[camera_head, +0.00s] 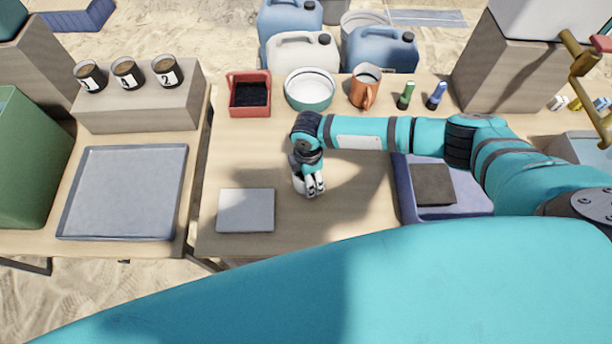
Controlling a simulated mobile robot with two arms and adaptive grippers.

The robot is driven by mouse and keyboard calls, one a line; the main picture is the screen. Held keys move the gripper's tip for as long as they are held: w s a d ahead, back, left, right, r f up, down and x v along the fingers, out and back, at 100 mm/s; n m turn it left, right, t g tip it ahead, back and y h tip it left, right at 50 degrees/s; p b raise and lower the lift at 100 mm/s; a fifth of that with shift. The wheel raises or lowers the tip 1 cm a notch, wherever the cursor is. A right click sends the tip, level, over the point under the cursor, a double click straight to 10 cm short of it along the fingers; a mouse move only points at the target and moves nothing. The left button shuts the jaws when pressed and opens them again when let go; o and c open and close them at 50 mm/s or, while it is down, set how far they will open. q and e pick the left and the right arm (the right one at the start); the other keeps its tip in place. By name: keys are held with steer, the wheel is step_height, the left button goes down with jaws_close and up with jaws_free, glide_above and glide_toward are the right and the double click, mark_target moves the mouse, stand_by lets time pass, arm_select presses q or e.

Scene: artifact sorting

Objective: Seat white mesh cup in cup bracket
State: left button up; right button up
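My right gripper (311,184) points down over the middle of the wooden table, at the end of the teal arm that comes in from the right. A small whitish thing (298,182) shows beside and partly behind its fingers; it may be the white mesh cup, but the gripper covers most of it. I cannot tell whether the fingers are closed on it. A brass-coloured frame (587,66) at the upper right edge may be the cup bracket; it is cut off by the picture edge. My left gripper is not in view.
A grey plate (246,210) lies left of the gripper. A red box (249,113), a white-and-teal bowl (309,104) and an orange mug (363,94) stand behind. A blue tray (445,205) is at right. A grey tray (122,192) lies on the left table.

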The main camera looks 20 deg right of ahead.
steer(key=c, duration=0.3)
steer(key=shift+c, duration=0.7)
steer(key=shift+r, duration=0.55)
step_height(320, 180, up, 2)
steer(key=shift+r, duration=0.1)
steer(key=s+a, duration=0.3)
steer(key=s, duration=0.1)
steer(key=s+a+r+b, duration=0.1)
steer(key=s+a, duration=0.2)
steer(key=s, duration=0.1)
steer(key=s+a+b, duration=0.1)
steer(key=s+a, duration=0.2)
steer(key=s, duration=0.2)
steer(key=shift+a+r, duration=0.2)
steer(key=shift+r, duration=0.2)
